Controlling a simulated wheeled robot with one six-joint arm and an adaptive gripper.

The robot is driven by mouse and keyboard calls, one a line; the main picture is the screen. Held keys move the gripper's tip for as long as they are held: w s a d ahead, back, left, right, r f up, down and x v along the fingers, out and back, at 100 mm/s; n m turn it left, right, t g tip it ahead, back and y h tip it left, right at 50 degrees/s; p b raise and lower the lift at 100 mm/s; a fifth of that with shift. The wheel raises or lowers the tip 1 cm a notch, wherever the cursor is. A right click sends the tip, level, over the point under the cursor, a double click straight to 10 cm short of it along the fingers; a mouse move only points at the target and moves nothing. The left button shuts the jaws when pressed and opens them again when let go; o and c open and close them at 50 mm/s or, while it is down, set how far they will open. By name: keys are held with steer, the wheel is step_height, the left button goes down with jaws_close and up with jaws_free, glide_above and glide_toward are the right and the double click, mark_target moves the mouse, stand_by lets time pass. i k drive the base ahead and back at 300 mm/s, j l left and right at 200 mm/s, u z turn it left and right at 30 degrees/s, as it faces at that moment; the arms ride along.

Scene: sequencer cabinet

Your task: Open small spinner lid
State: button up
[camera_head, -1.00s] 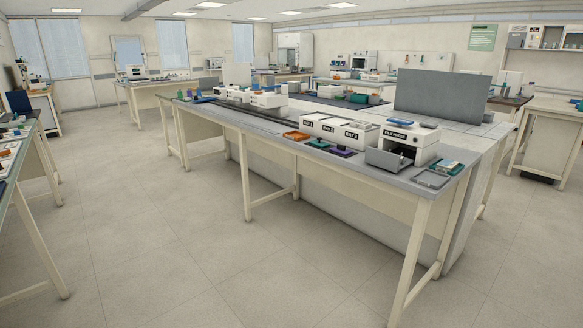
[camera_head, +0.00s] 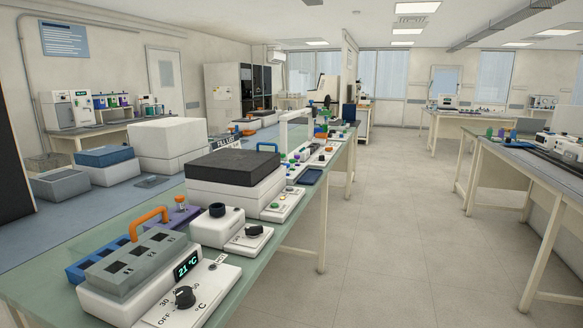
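My gripper is not in view. I cannot tell for sure which device is the small spinner. On the green-topped bench at the left, a small white unit with a round black top (camera_head: 217,211) stands beside a black knob panel. Behind it is a larger white device with a flat black top (camera_head: 234,170) and a blue handle at its back right; I cannot tell whether that top is a lid. Farther along the bench, several small devices (camera_head: 318,140) are too small to tell apart.
A heater block (camera_head: 140,262) with an orange handle and a 21 °C display stands at the near end of the green bench (camera_head: 302,197). White and blue boxes sit behind it. Open floor (camera_head: 400,220) lies between this bench and another bench (camera_head: 520,165) at the right.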

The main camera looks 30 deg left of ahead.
mark_target(245, 168)
steer(key=i+u, duration=0.25)
steer(key=u, duration=0.2)
steer(key=i+u, duration=0.4)
steer(key=i+l+u, duration=0.1)
steer(key=u, duration=0.35)
steer(key=i+l+u, duration=0.25)
steer(key=u, duration=0.2)
steer(key=i+l+u, duration=0.2)
steer(key=u, duration=0.25)
steer(key=l, duration=0.1)
